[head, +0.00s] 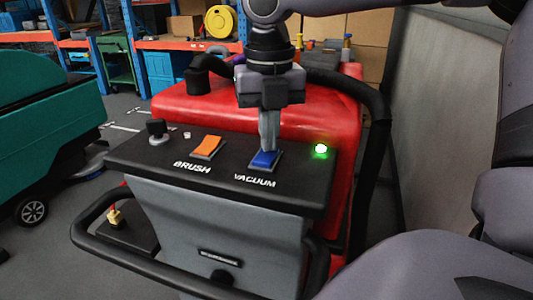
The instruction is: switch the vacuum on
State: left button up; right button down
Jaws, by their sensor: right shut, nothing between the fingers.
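The blue vacuum switch (265,159) sits on the black sloped control panel (225,178) of a red scrubber, above the word VACUUM. My right gripper (267,150) points straight down with its fingers shut and empty. Its fingertips are at the far part of the blue switch and appear to touch it; they hide part of it. A green lamp (320,150) glows on the panel to the right of the switch. The orange brush switch (207,147) lies to the left, above the word BRUSH. My left gripper is not in view.
A black knob (157,131) stands at the panel's left end. The red tank (320,108) rises behind the panel, with black hoses around it. A black handle bar (85,235) loops in front. A teal machine (50,110) stands at left, a grey wall (440,110) at right.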

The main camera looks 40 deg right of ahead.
jog(key=shift+s+f, duration=0.1)
jog(key=shift+r+p, duration=2.55)
jog(key=shift+r, duration=1)
jog(key=shift+f, duration=0.15)
